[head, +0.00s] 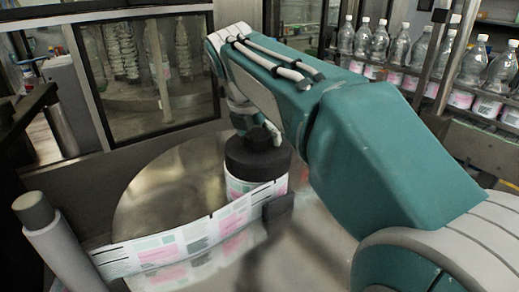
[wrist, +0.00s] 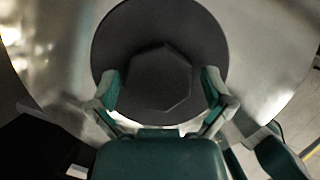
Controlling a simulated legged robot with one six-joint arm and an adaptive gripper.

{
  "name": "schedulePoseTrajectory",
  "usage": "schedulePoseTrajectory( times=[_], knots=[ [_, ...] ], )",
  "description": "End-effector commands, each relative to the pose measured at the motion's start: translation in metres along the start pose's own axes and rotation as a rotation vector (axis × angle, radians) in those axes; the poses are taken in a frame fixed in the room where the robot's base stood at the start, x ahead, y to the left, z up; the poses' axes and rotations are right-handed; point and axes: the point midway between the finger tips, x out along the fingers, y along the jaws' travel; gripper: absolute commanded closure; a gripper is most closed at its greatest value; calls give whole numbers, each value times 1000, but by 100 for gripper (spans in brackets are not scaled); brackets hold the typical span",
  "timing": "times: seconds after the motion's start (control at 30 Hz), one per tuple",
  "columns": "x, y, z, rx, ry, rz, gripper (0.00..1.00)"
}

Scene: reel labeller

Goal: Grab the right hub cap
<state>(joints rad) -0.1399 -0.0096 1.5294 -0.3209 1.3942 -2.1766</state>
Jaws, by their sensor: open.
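The right hub cap (wrist: 160,78) is a dark hexagonal knob in the middle of a round black disc (wrist: 195,30) in the wrist view. In the head view the black hub (head: 258,157) sits on top of a printed label roll (head: 240,187). My gripper (wrist: 161,88) is open, with one fingertip on the left and one on the right of the hexagonal knob, over the black disc. Gaps show between the fingertips and the knob. Their height over the disc is hard to tell. My arm hides much of the gripper in the head view.
A label strip (head: 160,243) runs left from the roll to a grey post (head: 55,240) over a round metal plate (head: 165,185). A dark block (head: 278,207) stands by the roll. Clear bottles (head: 379,42) line a conveyor at the back right. A glass-panelled door (head: 150,60) stands behind.

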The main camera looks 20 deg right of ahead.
Motion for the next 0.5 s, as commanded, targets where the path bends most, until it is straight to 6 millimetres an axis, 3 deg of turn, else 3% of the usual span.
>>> schedulePoseTrajectory(
  times=[0.23, 0.4, 0.5],
  knots=[
    [2, 0, 0, 1, 0, 1, 0],
    [2, -1, 1, 1, 0, 2, 76],
    [2, -1, 1, 1, 1, 1, 78]
  ],
)
